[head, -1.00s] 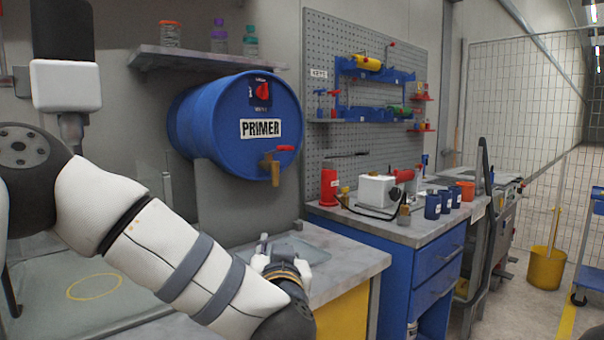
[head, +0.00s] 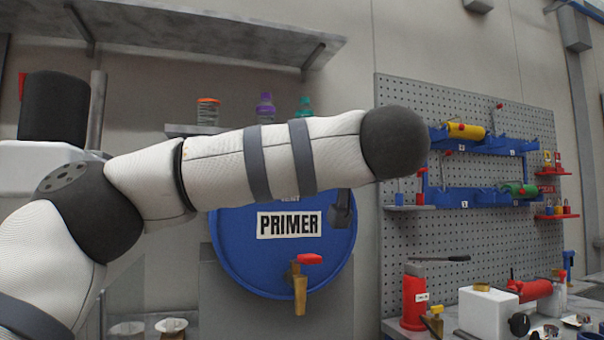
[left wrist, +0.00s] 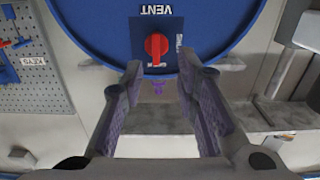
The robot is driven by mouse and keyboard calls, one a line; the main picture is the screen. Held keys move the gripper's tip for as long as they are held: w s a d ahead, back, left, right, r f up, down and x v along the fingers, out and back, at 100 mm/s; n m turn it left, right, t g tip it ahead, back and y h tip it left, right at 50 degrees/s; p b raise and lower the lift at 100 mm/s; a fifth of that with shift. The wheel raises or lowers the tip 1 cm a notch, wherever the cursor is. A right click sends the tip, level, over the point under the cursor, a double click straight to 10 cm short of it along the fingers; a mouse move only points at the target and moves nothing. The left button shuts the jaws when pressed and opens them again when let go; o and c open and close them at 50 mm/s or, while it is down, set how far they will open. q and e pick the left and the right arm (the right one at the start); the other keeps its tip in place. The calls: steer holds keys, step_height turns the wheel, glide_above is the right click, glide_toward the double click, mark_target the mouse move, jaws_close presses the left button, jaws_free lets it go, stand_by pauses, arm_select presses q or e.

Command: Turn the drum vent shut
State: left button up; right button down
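The blue drum (head: 280,262) with the PRIMER label lies on its side, its round face towards me. In the left wrist view, the red vent knob (left wrist: 156,45) sits on a dark VENT plate (left wrist: 172,24) on the drum face (left wrist: 215,25). The knob's bar looks upright in that view, with a SHUT marking to its right. My left gripper (left wrist: 161,74) is open and empty, its fingertips apart on either side just below the knob in the picture; I see no contact. In the head view my left arm hides the knob and most of the gripper. My right gripper is out of view.
A red-handled brass tap (head: 302,280) sticks out low on the drum face. A shelf with jars (head: 207,112) is behind my arm. A pegboard (head: 460,250) with tool racks stands right, above a bench with a red bottle jack (head: 414,300) and a white box (head: 487,315).

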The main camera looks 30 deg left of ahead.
arm_select(q)
steer(key=x, duration=0.6)
steer(key=shift+w, duration=0.3)
jaws_close()
steer(key=shift+f+n, duration=0.1)
steer(key=shift+n, duration=8.8)
